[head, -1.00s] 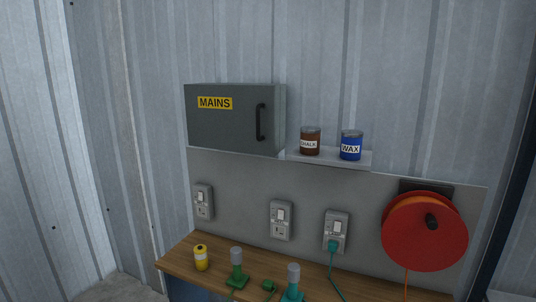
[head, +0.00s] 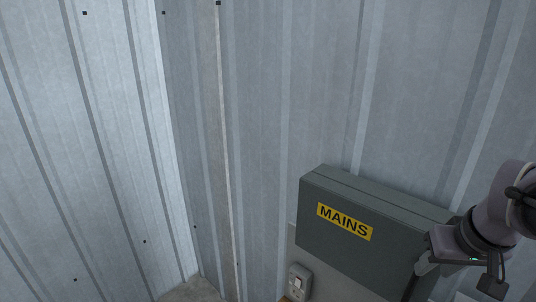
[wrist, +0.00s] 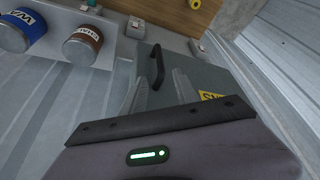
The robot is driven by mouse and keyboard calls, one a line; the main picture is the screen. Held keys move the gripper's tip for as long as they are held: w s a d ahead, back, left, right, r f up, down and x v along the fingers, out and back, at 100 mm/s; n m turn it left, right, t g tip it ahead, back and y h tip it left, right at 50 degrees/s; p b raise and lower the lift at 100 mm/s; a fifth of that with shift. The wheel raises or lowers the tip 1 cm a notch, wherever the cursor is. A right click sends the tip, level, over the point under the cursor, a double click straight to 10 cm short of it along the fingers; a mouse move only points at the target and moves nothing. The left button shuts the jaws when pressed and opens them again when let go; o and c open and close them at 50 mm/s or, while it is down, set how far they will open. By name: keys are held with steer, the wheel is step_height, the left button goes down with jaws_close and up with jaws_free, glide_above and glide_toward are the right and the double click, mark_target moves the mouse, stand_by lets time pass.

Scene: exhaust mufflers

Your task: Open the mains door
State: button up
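The mains box (head: 340,250) is a grey-green wall cabinet with a yellow MAINS label (head: 345,221), low right in the head view. Its door looks shut. In the wrist view, turned about, the door (wrist: 205,75) shows with its black bar handle (wrist: 157,66). I see no contact with the handle.
A blue wax tin (wrist: 22,30) and a brown chalk tin (wrist: 83,46) stand close beside the box in the wrist view. A socket (head: 299,281) is below the box. Bare corrugated wall (head: 270,90) fills the left and top.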

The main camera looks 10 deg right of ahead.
mark_target(417, 279)
steer(key=x, duration=1.1)
steer(key=shift+w+f, duration=0.2)
steer(key=shift+w, duration=0.1)
steer(key=shift+s, duration=0.1)
jaws_close()
steer(key=shift+d, duration=0.1)
stand_by(0.5)
